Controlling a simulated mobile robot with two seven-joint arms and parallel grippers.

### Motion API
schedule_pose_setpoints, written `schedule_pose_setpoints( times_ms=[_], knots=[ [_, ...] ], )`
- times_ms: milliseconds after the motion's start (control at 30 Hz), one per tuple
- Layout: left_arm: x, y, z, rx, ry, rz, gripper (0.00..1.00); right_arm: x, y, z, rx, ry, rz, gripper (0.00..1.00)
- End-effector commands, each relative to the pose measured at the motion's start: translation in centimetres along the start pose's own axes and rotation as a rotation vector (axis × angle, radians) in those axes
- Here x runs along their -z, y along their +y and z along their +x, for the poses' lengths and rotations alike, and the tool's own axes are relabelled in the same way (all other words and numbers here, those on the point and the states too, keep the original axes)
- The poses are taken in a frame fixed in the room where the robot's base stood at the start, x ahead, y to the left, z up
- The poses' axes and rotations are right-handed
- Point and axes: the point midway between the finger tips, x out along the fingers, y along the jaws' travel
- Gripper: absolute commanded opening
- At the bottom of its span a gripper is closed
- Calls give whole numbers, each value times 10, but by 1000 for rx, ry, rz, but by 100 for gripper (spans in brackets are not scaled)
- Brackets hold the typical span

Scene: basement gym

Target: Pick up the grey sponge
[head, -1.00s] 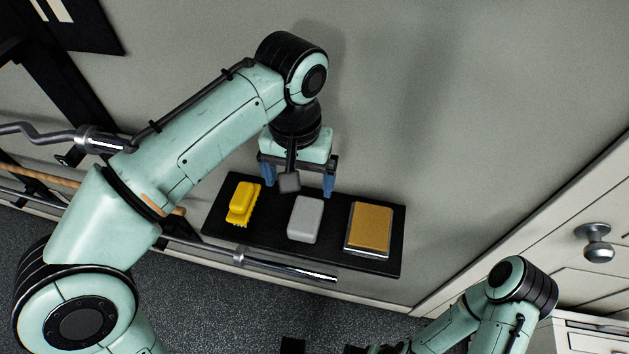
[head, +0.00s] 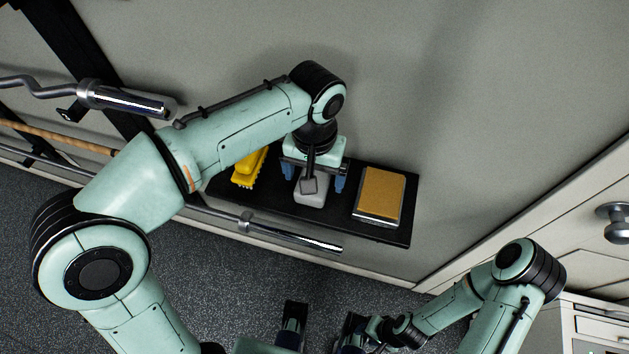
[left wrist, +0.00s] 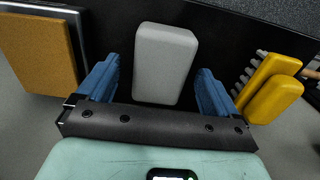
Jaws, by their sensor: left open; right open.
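The grey sponge (head: 311,201) lies on a black shelf (head: 384,232), between a yellow brush (head: 247,168) and a tan-faced block (head: 380,194). In the head view my left gripper (head: 313,178) is over the sponge and hides part of it. In the left wrist view the grey sponge (left wrist: 165,62) shows between the two blue fingers of the left gripper (left wrist: 156,86), with a gap on each side. The left gripper is open and empty. My right gripper (head: 322,326) is open at the bottom of the head view, away from the shelf.
The yellow brush (left wrist: 268,88) and the tan block (left wrist: 38,52) flank the fingers in the left wrist view. A metal bar end (head: 290,236) runs below the shelf's front edge. White drawers with a round knob (head: 614,222) stand at the right.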

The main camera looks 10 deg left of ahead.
Motion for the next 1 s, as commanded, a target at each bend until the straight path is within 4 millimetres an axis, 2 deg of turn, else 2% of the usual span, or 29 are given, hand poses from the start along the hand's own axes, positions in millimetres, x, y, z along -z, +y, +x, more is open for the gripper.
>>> schedule_pose_setpoints(
  times_ms=[100,333,367,500,533,567,600,867,1000],
  knots=[
    [0,0,11,0,0,-1,94,2,0,2,1,5,-1,43],
    [0,0,12,0,1,0,94,2,0,2,1,5,-1,43],
    [0,0,12,0,1,0,90,2,0,2,1,5,-1,43],
    [0,0,12,0,1,0,45,2,0,2,2,5,-1,43],
    [0,0,12,0,1,0,39,2,0,2,1,5,-1,43],
    [0,0,12,0,1,0,39,2,0,2,2,4,-1,43],
    [0,0,12,0,1,0,34,1,0,2,1,4,-1,43],
    [0,0,10,-1,1,0,34,1,0,2,1,4,-1,43],
    [0,0,0,-2,3,0,34,0,0,0,1,0,-1,43]
  ],
)
